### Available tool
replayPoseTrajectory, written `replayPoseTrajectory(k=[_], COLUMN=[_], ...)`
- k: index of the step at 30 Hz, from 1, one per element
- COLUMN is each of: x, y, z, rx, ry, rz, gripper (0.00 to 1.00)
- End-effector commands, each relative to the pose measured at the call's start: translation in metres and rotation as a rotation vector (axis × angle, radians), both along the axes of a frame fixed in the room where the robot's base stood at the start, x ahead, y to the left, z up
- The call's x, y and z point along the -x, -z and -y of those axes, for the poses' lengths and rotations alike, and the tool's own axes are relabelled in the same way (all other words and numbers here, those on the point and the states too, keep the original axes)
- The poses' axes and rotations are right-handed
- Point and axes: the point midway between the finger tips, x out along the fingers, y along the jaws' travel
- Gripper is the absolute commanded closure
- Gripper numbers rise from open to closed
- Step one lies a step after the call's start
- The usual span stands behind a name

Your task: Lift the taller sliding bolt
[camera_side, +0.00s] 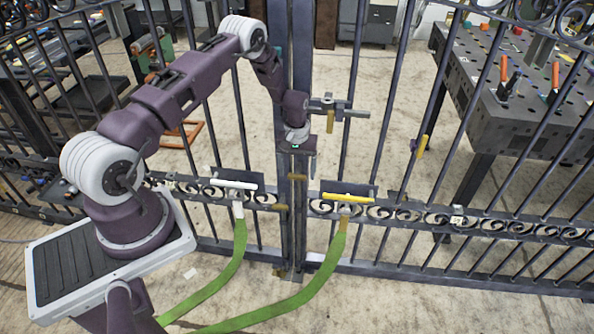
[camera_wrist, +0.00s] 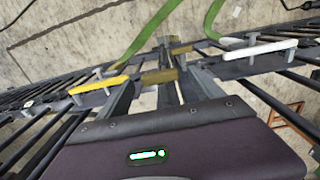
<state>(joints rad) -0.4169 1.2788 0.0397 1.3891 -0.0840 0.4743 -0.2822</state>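Two upright sliding bolts stand at the middle of the gate. The taller one has a brass crosspiece (camera_side: 297,176), which also shows in the wrist view (camera_wrist: 158,77). The lower one has a brass crosspiece (camera_side: 280,207), seen farther off in the wrist view (camera_wrist: 180,50). My gripper (camera_side: 299,165) points down just above the taller bolt's crosspiece. In the wrist view, my two grey fingers (camera_wrist: 160,80) stand apart on either side of the bolt and look open. Contact with the bolt cannot be made out.
A yellow handle (camera_side: 347,197) and a white handle (camera_side: 231,184) sit on the gate leaves, with green straps (camera_side: 222,270) below. A side latch (camera_side: 335,108) with a brass part stands close right of my wrist. A dark work table (camera_side: 535,115) stands behind the gate bars.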

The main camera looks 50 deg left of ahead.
Motion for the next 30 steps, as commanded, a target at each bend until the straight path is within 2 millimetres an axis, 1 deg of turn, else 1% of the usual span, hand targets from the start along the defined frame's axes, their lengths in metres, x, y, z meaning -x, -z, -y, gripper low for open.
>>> replayPoseTrajectory(k=[5,8,11,16,17,18,24,25,27,30], x=[0.000,0.001,0.001,0.002,0.001,-0.001,-0.001,0.000,0.000,0.001], y=[0.001,0.010,0.030,0.075,0.075,0.058,0.005,0.000,-0.004,-0.011], z=[0.000,0.000,0.000,0.000,0.000,-0.001,0.000,0.004,0.024,0.050], rx=[0.001,0.001,0.001,0.001,-0.001,-0.001,-0.001,0.002,0.018,0.038], ry=[0.000,0.000,0.000,-0.001,-0.001,-0.001,-0.001,0.000,-0.008,-0.022], rz=[-0.001,-0.002,-0.004,-0.004,-0.001,0.003,0.003,0.001,-0.004,-0.008], gripper=[0.24,0.24,0.24,0.24,0.24,0.24,0.24,0.24,0.24,0.24])
